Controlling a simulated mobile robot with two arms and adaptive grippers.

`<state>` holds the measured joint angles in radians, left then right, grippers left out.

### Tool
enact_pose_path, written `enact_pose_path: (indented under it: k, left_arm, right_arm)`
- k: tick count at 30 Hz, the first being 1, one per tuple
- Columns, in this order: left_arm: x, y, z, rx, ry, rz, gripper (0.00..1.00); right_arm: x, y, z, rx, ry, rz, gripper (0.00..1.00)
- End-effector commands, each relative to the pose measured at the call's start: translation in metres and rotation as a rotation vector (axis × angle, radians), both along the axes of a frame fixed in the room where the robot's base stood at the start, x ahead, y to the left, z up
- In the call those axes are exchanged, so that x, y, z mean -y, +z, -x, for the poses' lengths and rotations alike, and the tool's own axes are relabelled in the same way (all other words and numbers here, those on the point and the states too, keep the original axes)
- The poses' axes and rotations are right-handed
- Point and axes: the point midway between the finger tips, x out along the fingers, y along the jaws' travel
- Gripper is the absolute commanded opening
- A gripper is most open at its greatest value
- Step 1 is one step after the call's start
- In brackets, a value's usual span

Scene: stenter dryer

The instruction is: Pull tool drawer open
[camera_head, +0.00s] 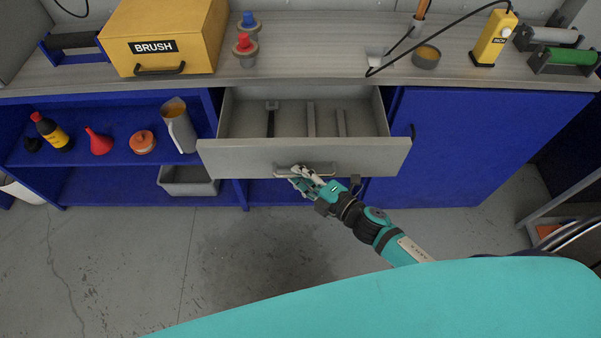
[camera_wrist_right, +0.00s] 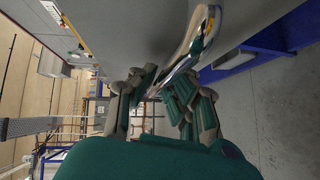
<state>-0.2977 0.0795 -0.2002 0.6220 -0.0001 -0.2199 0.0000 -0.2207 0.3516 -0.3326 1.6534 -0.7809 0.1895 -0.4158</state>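The tool drawer (camera_head: 240,159) is a grey drawer under the worktop. It stands pulled out, with its inside and several dividers (camera_head: 311,120) in view. Its curved metal handle (camera_head: 322,168) is on the front panel, and the handle also shows shiny in the right wrist view (camera_wrist_right: 198,38). My right gripper (camera_head: 301,178) is at the handle, in front of the panel. In the right wrist view its fingers (camera_wrist_right: 163,88) lie on either side of the handle bar and appear closed around it; the exact contact is partly hidden. My left gripper is not in view.
The grey worktop (camera_head: 320,60) carries a yellow BRUSH box (camera_head: 200,30), red and blue knobbed items, a yellow device (camera_head: 493,38) and rollers. Blue shelves at left hold a jug (camera_head: 179,128), bottle and funnel. A closed blue cabinet door (camera_head: 480,140) is at right. The floor in front is clear.

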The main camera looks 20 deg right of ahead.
Motion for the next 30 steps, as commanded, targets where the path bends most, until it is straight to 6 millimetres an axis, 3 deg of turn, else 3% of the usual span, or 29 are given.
enact_pose_path:
  k: [1, 5, 16, 30]
  left_arm:
    - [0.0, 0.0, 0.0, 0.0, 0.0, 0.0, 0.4]
    - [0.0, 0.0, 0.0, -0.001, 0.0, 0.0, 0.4]
    - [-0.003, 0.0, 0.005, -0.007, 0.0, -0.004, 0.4]
    - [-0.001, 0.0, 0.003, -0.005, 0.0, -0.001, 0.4]
  right_arm:
    - [0.0, 0.004, -0.002, 0.007, 0.001, -0.004, 0.17]
    - [0.0, 0.003, -0.001, 0.006, 0.0, -0.002, 0.34]
    - [0.004, 0.001, 0.006, 0.0, 0.0, 0.001, 0.34]
    - [0.047, 0.014, 0.084, 0.0, 0.0, 0.001, 0.34]
